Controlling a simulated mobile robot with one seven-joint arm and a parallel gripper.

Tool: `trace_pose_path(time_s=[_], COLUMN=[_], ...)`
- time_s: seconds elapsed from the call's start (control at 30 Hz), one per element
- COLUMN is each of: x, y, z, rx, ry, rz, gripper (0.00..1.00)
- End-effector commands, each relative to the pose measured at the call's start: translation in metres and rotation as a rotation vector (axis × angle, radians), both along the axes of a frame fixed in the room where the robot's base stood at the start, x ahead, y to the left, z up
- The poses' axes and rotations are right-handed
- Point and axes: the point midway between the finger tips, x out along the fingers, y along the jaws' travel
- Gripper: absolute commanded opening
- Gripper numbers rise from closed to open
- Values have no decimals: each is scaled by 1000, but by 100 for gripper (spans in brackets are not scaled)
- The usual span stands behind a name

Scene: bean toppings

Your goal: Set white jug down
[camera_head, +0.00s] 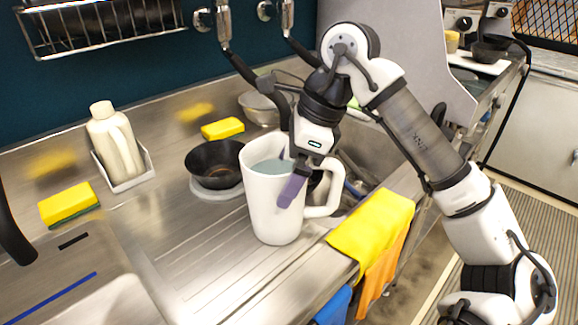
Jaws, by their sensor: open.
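The white jug (262,205) stands upright on the steel drainboard (190,265), near its front edge. Its handle points right, and a blue-grey surface shows inside its mouth. My gripper (296,188) is at the jug's right side, between the body and the handle, with one purple-grey finger visible in front of the jug wall. The jaws are open.
A black bowl (214,163) sits just behind and left of the jug. A yellow cloth (372,228) hangs over the counter edge at right. The drainboard left of the jug is clear.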

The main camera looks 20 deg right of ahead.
Motion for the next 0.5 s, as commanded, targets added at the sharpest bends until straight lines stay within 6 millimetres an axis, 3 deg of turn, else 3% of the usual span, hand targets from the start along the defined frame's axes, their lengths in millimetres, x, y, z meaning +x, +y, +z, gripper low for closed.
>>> trace_pose_path(time_s=[0.17, 0.5], x=[-3, -15], y=[-8, -33], z=[22, 89], rx=[-2, -3], ry=[-2, 0], rz=[-2, -5], gripper=[100, 100])
